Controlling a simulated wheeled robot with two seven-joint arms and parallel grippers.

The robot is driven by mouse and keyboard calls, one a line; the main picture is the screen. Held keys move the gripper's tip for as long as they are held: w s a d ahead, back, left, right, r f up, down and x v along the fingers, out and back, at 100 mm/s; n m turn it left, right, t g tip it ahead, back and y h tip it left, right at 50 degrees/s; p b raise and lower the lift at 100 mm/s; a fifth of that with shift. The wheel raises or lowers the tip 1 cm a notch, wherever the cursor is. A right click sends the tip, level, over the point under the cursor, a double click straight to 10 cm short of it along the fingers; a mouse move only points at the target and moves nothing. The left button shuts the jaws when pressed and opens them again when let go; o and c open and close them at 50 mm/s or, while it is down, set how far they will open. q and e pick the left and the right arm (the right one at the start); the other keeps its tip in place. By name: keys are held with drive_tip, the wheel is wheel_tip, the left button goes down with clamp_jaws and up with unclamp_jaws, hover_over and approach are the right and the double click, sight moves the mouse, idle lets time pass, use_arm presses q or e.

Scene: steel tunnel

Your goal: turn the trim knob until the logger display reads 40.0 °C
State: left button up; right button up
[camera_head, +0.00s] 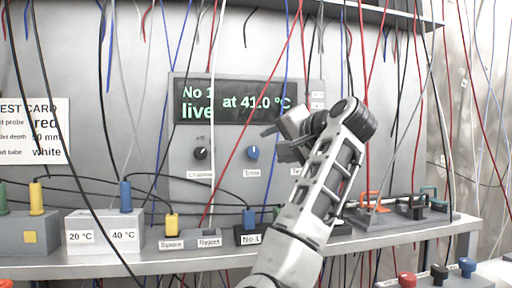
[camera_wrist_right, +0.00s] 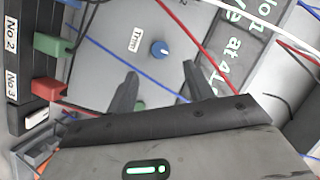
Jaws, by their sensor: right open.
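The logger display (camera_head: 232,115) on the grey panel reads "No 1 live at 41.0 °C"; part of its text also shows in the right wrist view (camera_wrist_right: 235,55). The blue trim knob (camera_head: 253,153) is below the display, above its "Trim" label (camera_head: 253,173). In the right wrist view the knob (camera_wrist_right: 160,49) lies ahead of and between my fingertips. My right gripper (camera_head: 272,143) is open and empty, just right of the knob in the head view; its two fingers (camera_wrist_right: 160,70) point toward the panel. They appear apart from the knob. My left gripper is not in view.
A black knob (camera_head: 200,153) sits left of the trim knob. Many hanging wires cross the panel, a red one (camera_head: 243,131) close to the knob. A shelf holds a white 20/40 °C block (camera_head: 104,237), coloured plugs and a clip rack (camera_head: 375,216).

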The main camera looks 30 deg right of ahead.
sight(254, 153)
drive_tip(key=p+x, duration=0.2)
drive_tip(key=x, duration=0.7)
drive_tip(key=shift+w+f+p, duration=0.1)
drive_tip(key=shift+p, duration=0.2)
drive_tip(key=shift+d, duration=0.1)
drive_tip(key=c, duration=1)
